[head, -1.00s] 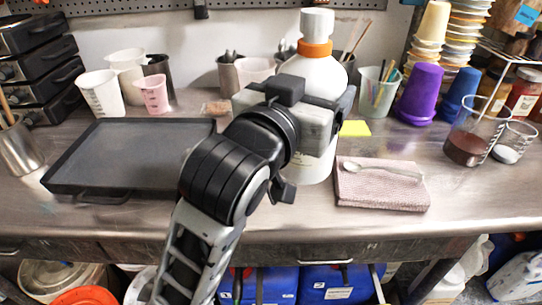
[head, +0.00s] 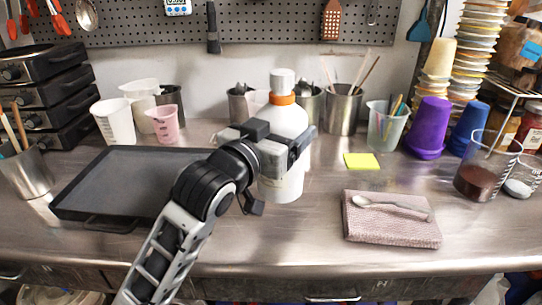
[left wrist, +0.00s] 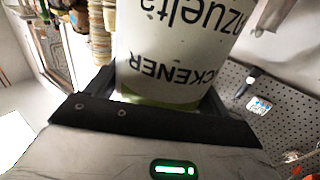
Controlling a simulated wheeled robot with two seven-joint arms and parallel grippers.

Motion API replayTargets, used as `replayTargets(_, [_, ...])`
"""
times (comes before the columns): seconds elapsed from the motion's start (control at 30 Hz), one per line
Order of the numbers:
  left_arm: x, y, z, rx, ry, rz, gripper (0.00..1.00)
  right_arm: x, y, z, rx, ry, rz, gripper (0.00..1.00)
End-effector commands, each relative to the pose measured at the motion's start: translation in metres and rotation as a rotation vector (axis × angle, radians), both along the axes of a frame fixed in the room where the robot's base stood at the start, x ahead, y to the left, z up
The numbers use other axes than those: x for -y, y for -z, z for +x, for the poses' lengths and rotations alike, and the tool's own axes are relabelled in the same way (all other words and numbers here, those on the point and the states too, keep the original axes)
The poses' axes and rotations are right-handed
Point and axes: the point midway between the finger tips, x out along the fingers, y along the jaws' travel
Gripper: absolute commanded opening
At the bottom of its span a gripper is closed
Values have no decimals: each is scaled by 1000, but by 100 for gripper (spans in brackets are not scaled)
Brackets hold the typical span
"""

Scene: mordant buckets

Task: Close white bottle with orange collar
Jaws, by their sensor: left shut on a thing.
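The white bottle (head: 286,116) stands upright at the middle of the head view, with an orange collar (head: 281,99) under its neck and a white cap (head: 282,80) above the collar. My left gripper (head: 284,148) is shut around the bottle's body and hides part of its middle. In the left wrist view the bottle's printed label (left wrist: 180,50) appears upside down between the fingers of the left gripper (left wrist: 158,98). I cannot tell whether the bottle's base touches the counter. My right gripper is not in view.
A dark tray (head: 85,207) lies left of the bottle on the steel counter (head: 300,235). A folded pink cloth (head: 390,228) with a spoon (head: 385,205) and a yellow note (head: 361,161) are to the right. Metal cups (head: 343,112) stand behind. The front middle of the counter is clear.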

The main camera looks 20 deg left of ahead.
Motion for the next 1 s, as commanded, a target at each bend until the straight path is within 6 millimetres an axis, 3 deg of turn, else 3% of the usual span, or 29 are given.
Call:
replayTargets(0.2, [-17, 25, 15, 6, -1, 0, 17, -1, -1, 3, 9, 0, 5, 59])
replayTargets(0.6, [-19, 29, 17, 7, 0, -1, 17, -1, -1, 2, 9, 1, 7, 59])
replayTargets(0.83, [-24, 60, 21, 3, 0, -2, 17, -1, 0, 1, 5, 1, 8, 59])
replayTargets(1.0, [-24, 68, 22, 7, 0, -1, 17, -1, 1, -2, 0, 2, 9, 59])
